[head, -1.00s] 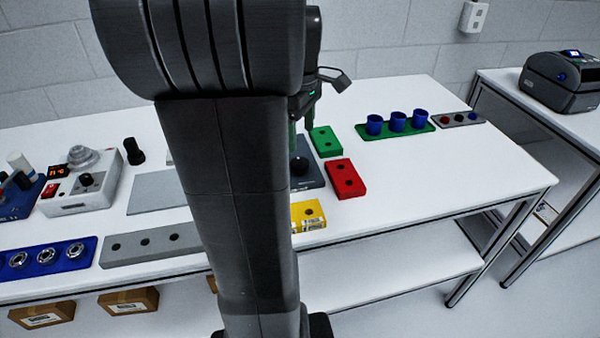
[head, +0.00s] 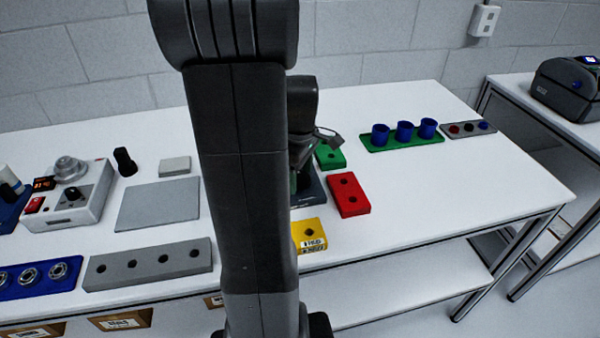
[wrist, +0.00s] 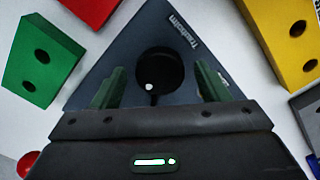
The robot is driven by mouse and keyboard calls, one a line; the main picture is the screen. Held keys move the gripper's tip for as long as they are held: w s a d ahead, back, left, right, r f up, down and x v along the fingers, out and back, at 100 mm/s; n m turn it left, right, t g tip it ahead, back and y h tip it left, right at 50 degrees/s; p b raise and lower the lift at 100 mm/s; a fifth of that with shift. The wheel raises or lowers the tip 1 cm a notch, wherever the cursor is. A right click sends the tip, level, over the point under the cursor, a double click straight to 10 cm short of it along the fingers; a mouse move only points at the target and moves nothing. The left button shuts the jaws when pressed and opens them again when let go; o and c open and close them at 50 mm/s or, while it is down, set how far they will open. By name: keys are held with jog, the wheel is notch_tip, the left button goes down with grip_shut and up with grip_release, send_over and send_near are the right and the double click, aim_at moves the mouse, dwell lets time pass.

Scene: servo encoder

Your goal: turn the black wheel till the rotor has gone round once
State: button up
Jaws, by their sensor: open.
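A white box (head: 92,205) stands at the left of the table, with a black round wheel (head: 72,193) on its sloped front and a pale grey round rotor (head: 68,168) on top. It carries a small lit display (head: 44,183) and a red switch. I cannot tell whether the fingers touch the ball. The white box is out of the wrist view.
Green (head: 330,158), red (head: 348,195) and yellow (head: 309,236) blocks with holes surround the dark plate. A grey plate (head: 158,204) lies right of the white box. A black upright peg (head: 124,161) stands behind. Blue cups (head: 404,131) stand far right.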

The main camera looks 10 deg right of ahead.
jog(key=c, duration=1)
jog(key=shift+m, duration=0.3)
jog(key=m+p, duration=0.1)
jog(key=m, duration=0.9)
jog(key=shift+p, duration=0.4)
jog(key=m, duration=0.5)
jog(key=m+p, duration=0.1)
jog(key=m, duration=0.4)
jog(key=shift+m, duration=0.4)
jog(key=shift+w, duration=0.1)
